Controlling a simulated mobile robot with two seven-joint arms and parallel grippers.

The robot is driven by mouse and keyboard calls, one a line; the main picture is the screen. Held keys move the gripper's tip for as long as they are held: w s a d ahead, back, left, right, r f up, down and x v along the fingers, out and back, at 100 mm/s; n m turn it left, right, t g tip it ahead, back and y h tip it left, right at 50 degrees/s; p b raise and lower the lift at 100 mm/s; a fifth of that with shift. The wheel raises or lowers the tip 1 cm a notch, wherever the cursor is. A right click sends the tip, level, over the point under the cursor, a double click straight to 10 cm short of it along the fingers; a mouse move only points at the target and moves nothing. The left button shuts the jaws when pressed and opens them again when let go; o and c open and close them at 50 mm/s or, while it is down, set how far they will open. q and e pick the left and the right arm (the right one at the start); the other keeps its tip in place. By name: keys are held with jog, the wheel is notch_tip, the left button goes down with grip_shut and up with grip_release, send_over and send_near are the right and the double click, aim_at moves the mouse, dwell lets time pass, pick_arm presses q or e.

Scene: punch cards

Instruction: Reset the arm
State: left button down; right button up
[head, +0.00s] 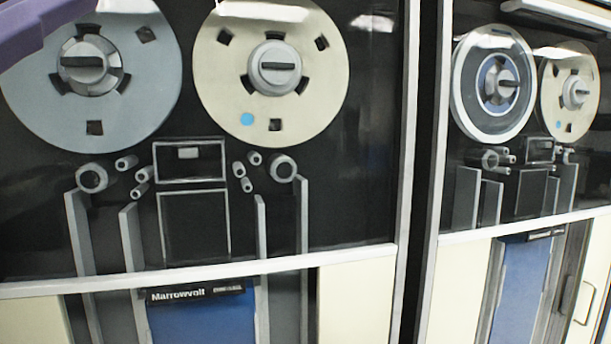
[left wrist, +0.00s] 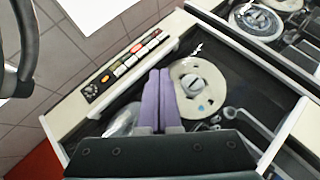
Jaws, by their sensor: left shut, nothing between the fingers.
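My left gripper (left wrist: 158,76) shows in the left wrist view as two purple fingers lying side by side, shut with nothing between them. Its fingers appear in front of a tape cabinet's dark front, just left of a cream reel (left wrist: 184,104). I cannot tell the gap between them and the cabinet. In the head view a purple part of my left arm or gripper (head: 40,20) crosses the top left corner, over part of the grey reel (head: 140,85). My right gripper is in neither view.
The tape cabinet has a cream reel (head: 215,100) and a blue "Marrowvolt" panel (head: 200,320). A second cabinet (head: 428,200) stands to the right. The wrist view shows a button strip (left wrist: 110,76), tiled floor (left wrist: 65,75) and a red patch (left wrist: 35,162).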

pick_arm(q)
jog(key=d+f+m+g+y, duration=0.1)
jog(key=d+f+m+g, duration=0.1)
jog(key=f+m+g, duration=0.6)
jog(key=d+f+m+g+y, duration=0.1)
jog(key=d+f+m+g, duration=0.15)
jog(key=f+m, duration=0.75)
jog(key=s+a+f+m+g+y, duration=0.4)
jog(key=s+a+f+y, duration=0.2)
jog(key=a+f, duration=0.3)
jog(key=s+a+f+m+g+y, duration=0.3)
jog(key=s+a+f+g+y, duration=0.3)
jog(key=a, duration=0.5)
jog(key=d+f+n+t+h, duration=0.1)
jog(key=d+f+n+h, duration=0.15)
jog(key=d, duration=0.75)
notch_tip(320, 180, up, 36)
jog(key=p, duration=3.5)
jog(key=shift+s+a+r+n, duration=0.2)
jog(key=shift+s+a+n, duration=0.05)
jog(key=shift+n, duration=0.2)
jog(key=shift+h, duration=0.25)
